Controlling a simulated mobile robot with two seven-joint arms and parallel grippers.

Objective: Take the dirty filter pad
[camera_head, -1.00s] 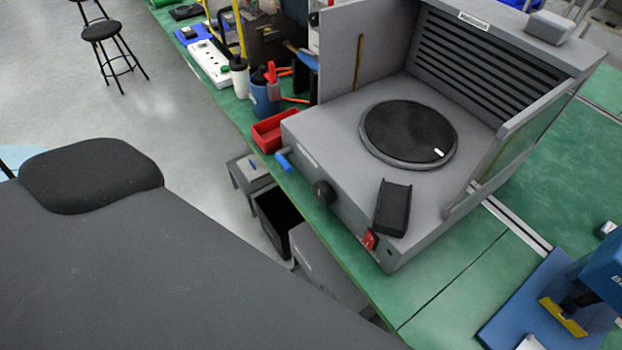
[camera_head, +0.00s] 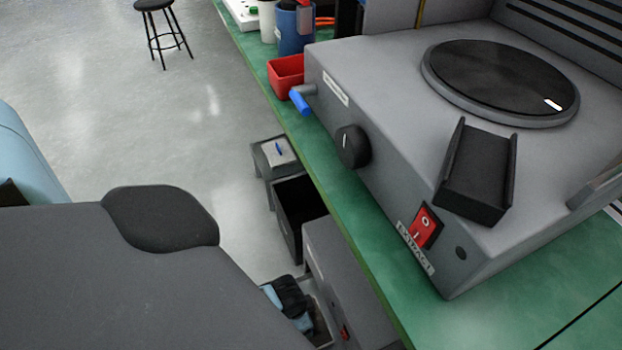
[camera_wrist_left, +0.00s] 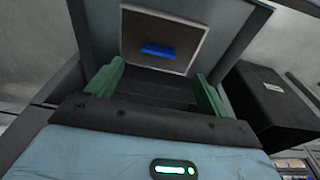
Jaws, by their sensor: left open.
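A grey square pad with a blue tab (camera_wrist_left: 150,28), which looks like the dirty filter pad, lies between dark grey walls in the left wrist view. My left gripper (camera_wrist_left: 161,71) is open, its two green fingers on either side of the near edge of the pad, with nothing held. Whether they touch it I cannot tell. In the head view my left gripper (camera_head: 288,298) is low beside the grey unit under the bench (camera_head: 345,270), over what looks like an open drawer (camera_head: 322,325). The pad is hidden there. My right gripper is not in view.
A black open bin (camera_head: 299,215) stands beside the unit. Beyond it is a grey stand (camera_head: 270,160) with a pale, blue-tabbed piece on top. The green bench (camera_head: 355,245) overhangs, carrying the grey extractor box (camera_head: 400,130).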

